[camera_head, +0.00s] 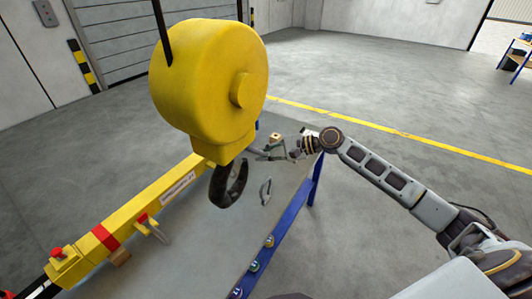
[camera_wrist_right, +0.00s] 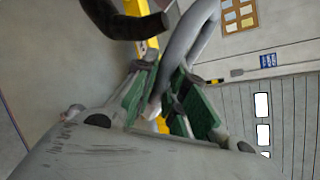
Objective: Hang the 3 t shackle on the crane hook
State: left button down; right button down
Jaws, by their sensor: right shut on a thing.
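The yellow crane block (camera_head: 208,80) hangs at the centre of the head view, with the black crane hook (camera_head: 230,185) below it. My right gripper (camera_head: 283,150) is to the right of the hook, shut on a grey shackle (camera_wrist_right: 188,42). In the wrist view the shackle's bow rises from between the green finger pads. The dark hook (camera_wrist_right: 125,20) shows to its left; I see no clear link between them. The shackle's size marking cannot be read. Another grey shackle (camera_head: 266,191) is over the table to the right of the hook. My left gripper is not in view.
A yellow lifting beam (camera_head: 140,208) with red parts runs along the left of the grey table (camera_head: 205,248). Several coloured round pieces (camera_head: 269,241) sit along the table's blue edge. A small wooden block (camera_head: 275,137) stands behind my right gripper. Open floor lies to the right.

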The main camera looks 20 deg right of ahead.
jog(key=shift+s+a+f, duration=0.25)
jog(key=shift+s+a, duration=0.35)
jog(key=shift+a, duration=0.2)
